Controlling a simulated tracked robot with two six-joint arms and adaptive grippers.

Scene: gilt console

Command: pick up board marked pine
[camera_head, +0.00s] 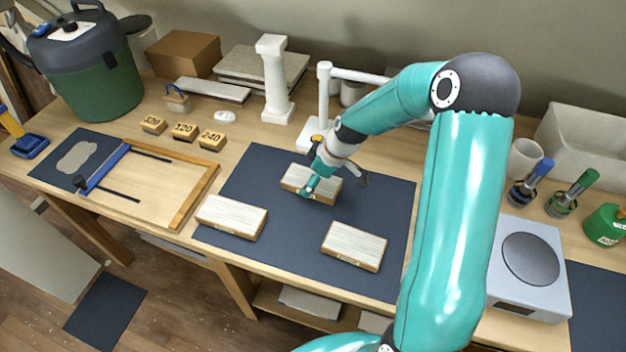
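Three pale wooden boards lie on the dark mat (270,172): a back board (325,191), a front left board (231,217) and a front right board (353,246). Small labels sit on their front edges, but they are too small to read, so I cannot tell which is marked pine. My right gripper (334,186) is over the back board, pointing down, and covers part of it. Its fingers are spread apart, one in front of the board and one near its right end. I cannot tell whether they touch it. My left gripper is not in view.
A white stand (322,95) and a white column (273,80) stand behind the mat. Numbered wooden blocks (184,131) and a clamped wooden frame (150,185) are to the left. A scale (529,262) stands right of my arm.

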